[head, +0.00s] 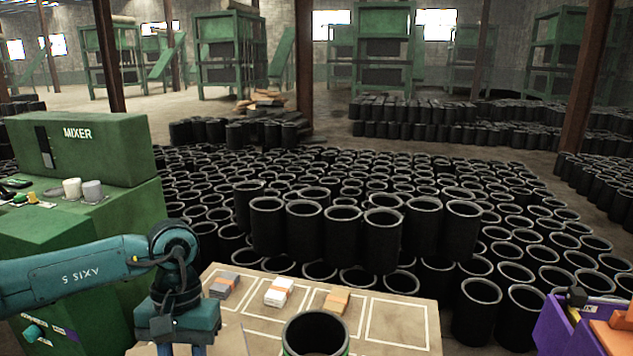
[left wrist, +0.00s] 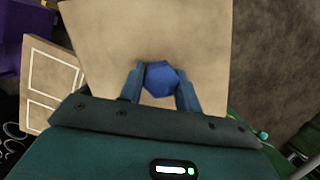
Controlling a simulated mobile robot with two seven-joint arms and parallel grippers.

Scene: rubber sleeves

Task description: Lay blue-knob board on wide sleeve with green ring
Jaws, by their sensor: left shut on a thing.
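My left gripper (left wrist: 160,92) is shut on the blue knob (left wrist: 162,77) of a flat beige board (left wrist: 150,30) in the left wrist view. In the head view the gripper (head: 180,343) points down at the bottom left; its fingertips and the knob are hidden. Parts of the board (head: 233,342) show on both sides of it. A wide black sleeve (head: 316,333) with a green ring low on its side stands at the bottom centre, right of the gripper. Its mouth is open and uncovered. My right gripper is not in view.
A beige table (head: 395,350) with white outlined fields holds a grey block (head: 224,286), a white-orange block (head: 278,292) and a tan block (head: 336,301). Its rightmost field is empty. A green mixer (head: 80,150) stands left, a purple bin (head: 560,325) right, and many black sleeves behind.

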